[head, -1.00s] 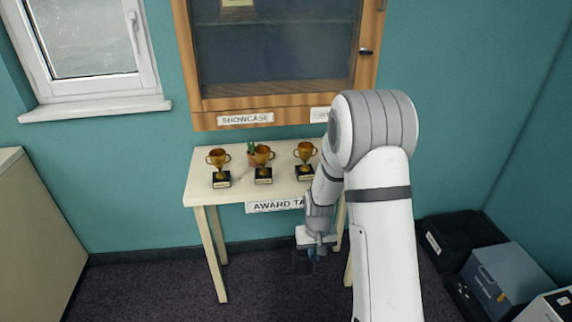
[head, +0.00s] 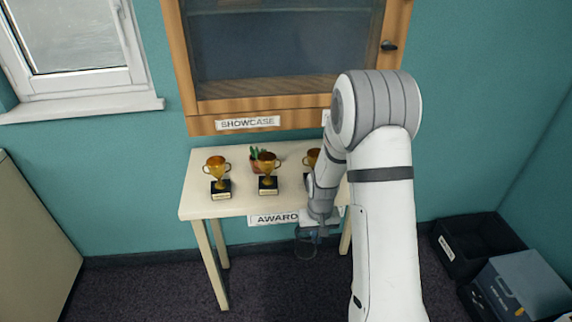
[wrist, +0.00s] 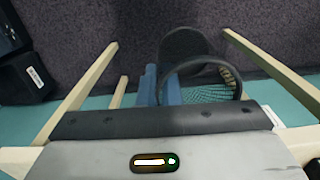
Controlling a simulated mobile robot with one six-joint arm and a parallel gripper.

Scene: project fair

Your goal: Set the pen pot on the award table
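The pen pot is a dark mesh cup; in the wrist view the pen pot (wrist: 210,92) shows its round rim, mesh wall and dark base. My gripper (wrist: 160,82) has its blue fingers close together on the left side of the pot's rim, shut on its wall. The arm hides the right part of the tabletop.
Three gold trophies (head: 217,170) stand on the tabletop, with a small potted plant (head: 257,160) behind the middle one. A showcase (head: 210,115) hangs above. Dark and blue crates (head: 530,285) stand on the floor at right.

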